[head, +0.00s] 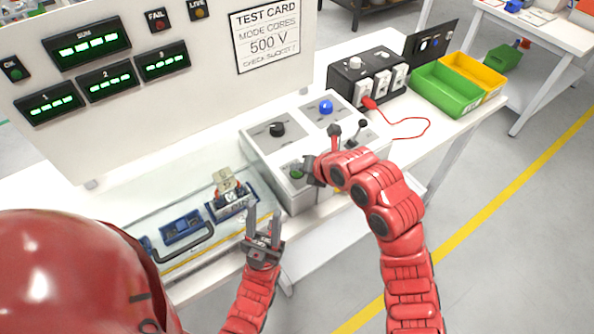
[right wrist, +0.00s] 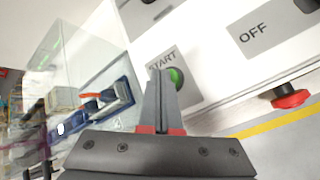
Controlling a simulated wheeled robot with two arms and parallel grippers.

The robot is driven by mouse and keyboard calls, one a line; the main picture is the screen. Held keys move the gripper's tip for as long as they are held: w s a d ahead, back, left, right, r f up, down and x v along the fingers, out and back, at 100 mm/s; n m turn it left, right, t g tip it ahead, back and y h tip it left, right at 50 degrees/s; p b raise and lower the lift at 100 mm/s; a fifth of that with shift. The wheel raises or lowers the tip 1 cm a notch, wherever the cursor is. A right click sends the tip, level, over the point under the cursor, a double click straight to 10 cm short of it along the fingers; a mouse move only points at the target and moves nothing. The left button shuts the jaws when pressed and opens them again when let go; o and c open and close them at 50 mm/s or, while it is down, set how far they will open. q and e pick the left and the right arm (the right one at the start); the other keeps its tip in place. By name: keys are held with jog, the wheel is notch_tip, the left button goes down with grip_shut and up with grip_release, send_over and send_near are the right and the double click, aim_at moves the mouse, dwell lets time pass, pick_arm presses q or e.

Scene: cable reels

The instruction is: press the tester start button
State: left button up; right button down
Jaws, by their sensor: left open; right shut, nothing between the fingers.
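The tester (head: 258,150) is a pale box with a sloped top on the bench. Its green start button (head: 297,172) is on the front face; in the right wrist view the green button (right wrist: 176,77) sits beside the word START. My right gripper (head: 309,168) is shut and empty, with its tips close to the button. In the right wrist view the shut fingers (right wrist: 159,78) partly cover the button's left side; I cannot tell whether they touch it. My left gripper (head: 264,226) is open and empty, in front of the bench edge, below and left of the tester.
A clear cover with a blue fixture (head: 232,205) is left of the tester. A red knob (right wrist: 290,96) sits by the OFF label. A black socket box (head: 367,78) with a red lead, a green bin (head: 446,92) and a yellow bin (head: 475,70) stand right.

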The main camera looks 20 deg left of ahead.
aim_at(299, 175)
jog(key=shift+f+b, duration=0.2)
jog(key=shift+b, duration=0.15)
dwell(0.7)
jog(key=shift+r+b, duration=0.5)
jog(key=shift+r, duration=0.35)
jog(key=shift+r+b, duration=0.5)
jog(key=shift+r, duration=2.05)
